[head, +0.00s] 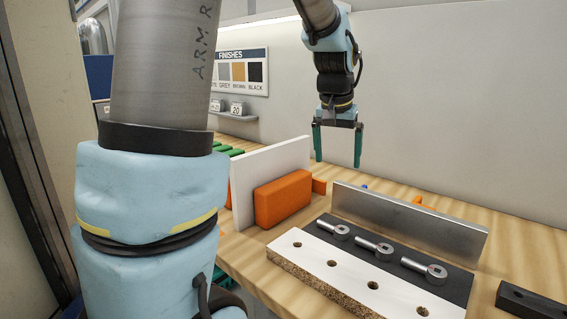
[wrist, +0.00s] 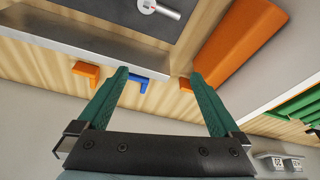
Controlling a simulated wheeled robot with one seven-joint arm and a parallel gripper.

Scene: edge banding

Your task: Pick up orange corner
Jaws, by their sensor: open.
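Two small orange pieces that could be the orange corner are in view, and I cannot tell which is meant. One orange piece (head: 418,201) shows partly behind the metal bar, and it is at the left in the wrist view (wrist: 86,71). The other orange piece (head: 319,186) lies beside the large orange block, and it shows by the right fingertip in the wrist view (wrist: 185,85). My gripper (head: 337,163) is open and empty, pointing down above the table behind the metal bar. In the wrist view its fingertips (wrist: 158,73) frame a blue piece (wrist: 138,78).
A large orange block (head: 283,199) stands against an upright white panel (head: 262,167). An upright metal bar (head: 410,222) borders a dark strip with several metal eye-ended pins. A white drilled board (head: 345,275) lies in front. Bare wood shows behind the bar.

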